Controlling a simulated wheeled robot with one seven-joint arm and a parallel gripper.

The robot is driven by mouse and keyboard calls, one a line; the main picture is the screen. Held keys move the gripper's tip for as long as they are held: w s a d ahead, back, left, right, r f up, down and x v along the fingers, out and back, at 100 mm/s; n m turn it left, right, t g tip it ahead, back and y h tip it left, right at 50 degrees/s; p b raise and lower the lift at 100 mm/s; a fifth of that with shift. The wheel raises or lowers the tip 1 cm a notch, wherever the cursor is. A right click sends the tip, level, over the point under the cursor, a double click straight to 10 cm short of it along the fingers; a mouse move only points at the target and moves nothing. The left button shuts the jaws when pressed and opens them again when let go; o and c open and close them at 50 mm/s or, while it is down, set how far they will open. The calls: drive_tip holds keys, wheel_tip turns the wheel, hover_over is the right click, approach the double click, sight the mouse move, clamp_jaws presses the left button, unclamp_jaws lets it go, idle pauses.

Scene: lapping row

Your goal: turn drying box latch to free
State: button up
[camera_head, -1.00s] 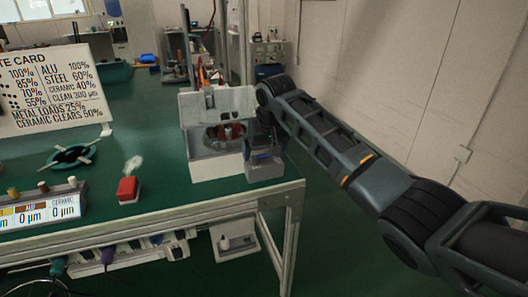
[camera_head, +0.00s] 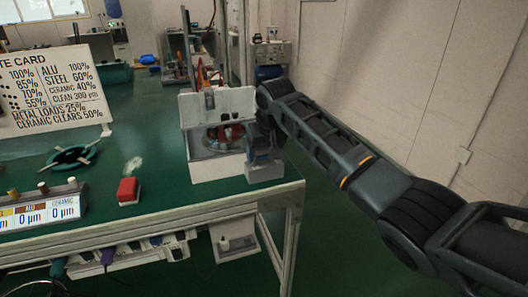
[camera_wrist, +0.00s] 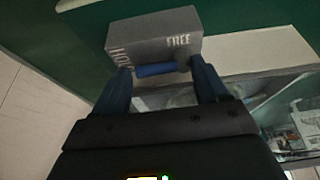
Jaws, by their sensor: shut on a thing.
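The drying box (camera_head: 217,168) is a pale box with a clear front, standing near the right end of the green bench. A grey latch block (camera_head: 265,173) sits at its right side. In the wrist view the latch block (camera_wrist: 150,35) carries the words HOLD at left and FREE at upper right. A blue latch handle (camera_wrist: 157,69) lies roughly level in that view, between the fingertips, below the lettering. My gripper (camera_wrist: 161,72) is shut on the handle, one finger at each end. In the head view my gripper (camera_head: 266,138) is dark and partly hidden against the box.
A red button box (camera_head: 128,190) and a green ring-shaped fixture (camera_head: 73,156) stand left on the bench. A rate card (camera_head: 55,90) stands behind them. The bench's right edge is just beyond the latch block. A pale wall (camera_head: 400,80) is at right.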

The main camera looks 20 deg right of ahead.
drive_tip(key=shift+r+m+p, duration=0.1)
drive_tip(key=shift+m+p, duration=0.2)
drive_tip(key=shift+p, duration=0.15)
drive_tip(key=shift+s+a+r+m+h+p, duration=0.2)
drive_tip(key=shift+m+h+p, duration=0.3)
drive_tip(key=shift+m+p, duration=0.5)
drive_tip(key=shift+s+a+f+m+h+p, duration=0.1)
drive_tip(key=shift+s+a+m+h+p, duration=0.1)
drive_tip(key=shift+m+p, duration=0.45)
drive_tip(key=shift+s+a+f+m+h+p, duration=0.1)
drive_tip(key=shift+m+h+p, duration=0.1)
drive_tip(key=shift+m+p, duration=0.4)
drive_tip(key=m, duration=0.1)
drive_tip(key=m+g+h, duration=0.1)
drive_tip(key=m, duration=0.2)
drive_tip(key=shift+s+a+f, duration=0.15)
drive_tip(key=shift+s+a, duration=0.15)
drive_tip(key=shift+a, duration=0.05)
drive_tip(key=shift+s+a+m+g+h, duration=0.15)
drive_tip(key=shift+m+g+h, duration=0.15)
drive_tip(key=shift+m, duration=0.45)
drive_tip(key=shift+w+a+m+g+h, duration=0.1)
drive_tip(key=shift+m+g+h, duration=0.15)
drive_tip(key=shift+m, duration=0.45)
drive_tip(key=o, duration=1.1)
drive_tip(key=shift+c, duration=0.2)
